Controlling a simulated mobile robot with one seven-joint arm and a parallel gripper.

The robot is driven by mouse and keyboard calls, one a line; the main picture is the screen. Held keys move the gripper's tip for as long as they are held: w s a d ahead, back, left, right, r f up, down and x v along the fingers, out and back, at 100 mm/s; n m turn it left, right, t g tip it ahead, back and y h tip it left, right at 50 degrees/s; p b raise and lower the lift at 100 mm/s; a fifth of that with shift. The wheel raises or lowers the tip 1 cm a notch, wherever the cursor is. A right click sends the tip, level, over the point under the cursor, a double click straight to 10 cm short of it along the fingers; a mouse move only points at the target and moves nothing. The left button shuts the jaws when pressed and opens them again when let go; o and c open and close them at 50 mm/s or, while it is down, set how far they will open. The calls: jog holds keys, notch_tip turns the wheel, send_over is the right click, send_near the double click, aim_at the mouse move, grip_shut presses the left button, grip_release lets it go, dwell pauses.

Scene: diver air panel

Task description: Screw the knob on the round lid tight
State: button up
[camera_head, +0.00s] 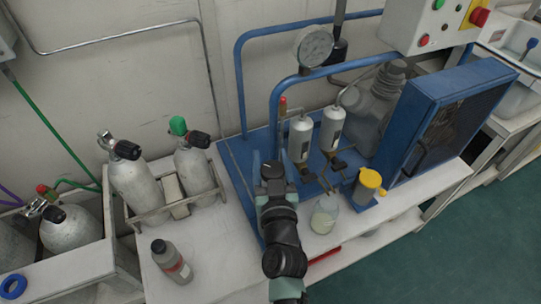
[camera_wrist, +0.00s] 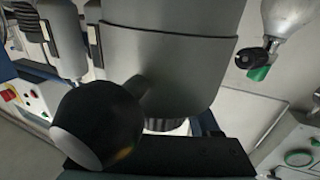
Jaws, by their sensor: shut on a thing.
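My gripper (camera_head: 272,168) is in front of the blue frame, left of two pale canisters. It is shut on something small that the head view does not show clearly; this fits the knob. In the wrist view a rounded black knob-like piece (camera_wrist: 102,122) with a pale flat end shows up close. It lies against a large grey cylindrical body (camera_wrist: 170,55), above a dark block along the bottom edge. The fingertips' contact is hidden. I cannot make out the round lid or how the knob sits on it.
The pale canisters (camera_head: 300,138) stand close to the right of my gripper. A beaker (camera_head: 325,214) and a yellow-topped cup (camera_head: 369,185) are on the right. Silver cylinders (camera_head: 136,182) stand left, with a grey bottle (camera_head: 171,262) in front. A blue cabinet (camera_head: 445,110) blocks the right.

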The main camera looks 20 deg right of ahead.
jog(key=p, duration=0.2)
jog(key=shift+w+d+r+m+h+p, duration=0.1)
jog(key=shift+d+r+m+h+p, duration=0.05)
jog(key=shift+r+m+h+p, duration=0.2)
jog(key=h+p, duration=0.1)
jog(key=p, duration=0.2)
jog(key=shift+r+m+g+p, duration=0.1)
jog(key=shift+m+g+p, duration=0.2)
jog(key=shift+g, duration=0.1)
jog(key=shift+p, duration=0.75)
jog(key=m+h+p, duration=0.1)
jog(key=h+p, duration=0.1)
jog(key=p, duration=0.1)
jog(key=shift+d+g, duration=0.15)
jog(key=shift+g, duration=0.25)
jog(key=shift+m+h+p, duration=0.25)
jog(key=shift+p, duration=0.35)
jog(key=shift+s+d+f+m+g+h+p, duration=0.15)
jog(key=shift+f+m+g+h+p, duration=0.1)
jog(key=shift+m+g+h, duration=0.45)
jog(key=shift+s+d+f+m+g+h+p, duration=0.2)
jog(key=shift+m+g+h, duration=0.35)
jog(key=shift+h, duration=0.25)
jog(key=shift+s+d+m+g+h+b, duration=0.15)
jog(key=shift+m+g+h+b, duration=0.15)
jog(key=shift+m+g+h, duration=0.4)
jog(key=shift+s+d+m+g+h+b, duration=0.15)
jog(key=shift+m+g+h+b, duration=0.1)
jog(key=shift+m+g+h, duration=0.35)
jog(key=shift+s, duration=0.1)
